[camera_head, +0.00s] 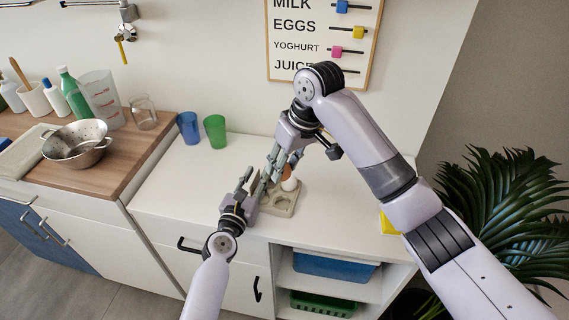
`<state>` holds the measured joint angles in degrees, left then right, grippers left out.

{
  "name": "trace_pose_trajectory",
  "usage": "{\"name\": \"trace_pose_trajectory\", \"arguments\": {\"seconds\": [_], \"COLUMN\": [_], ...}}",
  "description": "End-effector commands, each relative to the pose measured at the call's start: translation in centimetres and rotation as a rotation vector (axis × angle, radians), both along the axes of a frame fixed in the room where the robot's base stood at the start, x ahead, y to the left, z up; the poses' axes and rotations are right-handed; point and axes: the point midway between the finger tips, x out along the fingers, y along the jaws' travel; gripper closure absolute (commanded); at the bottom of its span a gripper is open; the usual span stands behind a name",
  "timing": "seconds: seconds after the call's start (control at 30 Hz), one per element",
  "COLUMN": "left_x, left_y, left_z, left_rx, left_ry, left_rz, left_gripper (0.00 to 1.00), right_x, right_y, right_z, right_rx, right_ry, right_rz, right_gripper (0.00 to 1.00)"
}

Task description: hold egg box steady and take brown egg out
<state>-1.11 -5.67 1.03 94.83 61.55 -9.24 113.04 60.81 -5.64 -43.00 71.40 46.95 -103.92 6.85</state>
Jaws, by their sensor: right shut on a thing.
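A grey egg box (284,205) stands on the white counter. A white egg (290,184) shows at the box, and a brown egg (287,171) shows just above it. My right gripper (279,168) reaches down from above and is shut on the brown egg, whose far side is partly hidden by the fingers. My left gripper (253,182) is at the left side of the egg box with its fingers apart. Whether it touches the box cannot be told.
A blue cup (188,127) and a green cup (215,131) stand behind and left of the grippers. A colander (77,144) sits on the wooden counter. A yellow thing (388,223) lies near the right edge. The counter right of the box is mostly clear.

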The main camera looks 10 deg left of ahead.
Motion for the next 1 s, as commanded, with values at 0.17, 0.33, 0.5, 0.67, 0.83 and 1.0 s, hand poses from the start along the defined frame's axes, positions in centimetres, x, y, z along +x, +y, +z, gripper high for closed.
{"name": "trace_pose_trajectory", "arguments": {"seconds": [0.17, 0.33, 0.5, 0.67, 0.83, 1.0], "left_x": [-1.3, -4.5, -7.9, -10.4, -11.7, -11.9], "left_y": [0.2, 0.6, 1.0, 1.3, 1.5, 1.5], "left_z": [-0.1, -0.2, -0.2, -0.1, -0.1, 0.0], "left_rx": [-0.001, 0.001, 0.003, 0.004, 0.002, 0.000], "left_ry": [0.002, 0.004, 0.004, 0.002, 0.001, 0.001], "left_rz": [0.000, 0.000, 0.000, -0.002, -0.001, 0.000], "left_gripper": [0.72, 0.72, 0.72, 0.72, 0.72, 0.72], "right_x": [0.0, 0.0, 0.0, 0.0, 0.0, 0.0], "right_y": [0.0, 0.0, 0.0, 0.0, 0.0, 0.0], "right_z": [0.0, 0.0, 0.0, 0.0, 0.0, 0.0], "right_rx": [0.000, 0.000, 0.000, 0.000, 0.000, 0.000], "right_ry": [0.000, 0.000, 0.000, 0.000, 0.000, 0.000], "right_rz": [0.000, 0.000, 0.000, 0.000, 0.000, 0.000], "right_gripper": [0.76, 0.76, 0.76, 0.76, 0.76, 0.76]}}
